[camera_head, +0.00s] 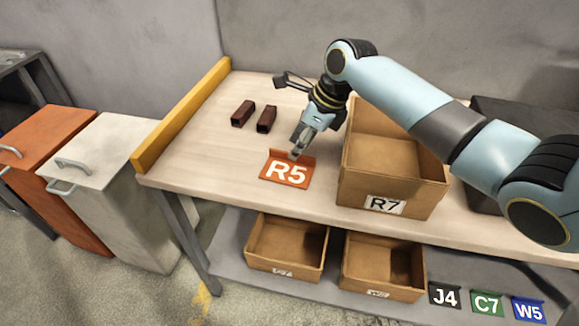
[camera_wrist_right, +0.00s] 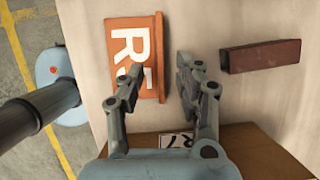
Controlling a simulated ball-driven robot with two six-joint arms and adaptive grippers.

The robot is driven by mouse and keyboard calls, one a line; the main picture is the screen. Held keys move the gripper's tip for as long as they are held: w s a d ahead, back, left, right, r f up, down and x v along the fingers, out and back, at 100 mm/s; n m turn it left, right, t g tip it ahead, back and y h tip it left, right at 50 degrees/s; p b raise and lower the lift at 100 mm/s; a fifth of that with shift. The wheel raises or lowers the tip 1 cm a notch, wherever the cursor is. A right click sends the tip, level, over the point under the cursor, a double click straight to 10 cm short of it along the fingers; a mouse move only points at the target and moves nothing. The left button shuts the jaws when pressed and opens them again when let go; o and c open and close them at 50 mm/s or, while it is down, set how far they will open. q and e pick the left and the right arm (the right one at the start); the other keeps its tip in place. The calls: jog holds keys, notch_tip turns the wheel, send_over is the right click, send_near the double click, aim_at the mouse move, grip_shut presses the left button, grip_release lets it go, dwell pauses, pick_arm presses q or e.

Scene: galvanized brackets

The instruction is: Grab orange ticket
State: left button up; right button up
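The orange ticket (camera_head: 286,172), marked R5 in white, stands near the front edge of the workbench, left of the R7 box. My right gripper (camera_head: 297,154) reaches down to its upper right edge in the head view. In the right wrist view the ticket (camera_wrist_right: 133,58) lies to the left, and the gripper (camera_wrist_right: 158,72) is open. One finger overlaps the ticket's face near the 5, and the other is past the ticket's raised back edge, with a gap between. I cannot tell whether a finger touches it. My left gripper is not in view.
A cardboard box marked R7 (camera_head: 384,206) stands close to the right of the ticket. Two dark red blocks (camera_head: 243,113) (camera_head: 266,119) lie behind it. A yellow rail (camera_head: 182,118) edges the bench's left. Boxes and the J4 (camera_head: 445,297), C7 (camera_head: 487,303) and W5 (camera_head: 528,309) tickets sit on the lower shelf.

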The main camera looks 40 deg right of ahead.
aim_at(287, 168)
jog(key=x, duration=0.3)
jog(key=shift+w+r, duration=0.1)
jog(key=shift+w, duration=0.05)
grip_shut()
jog(key=shift+r, duration=0.1)
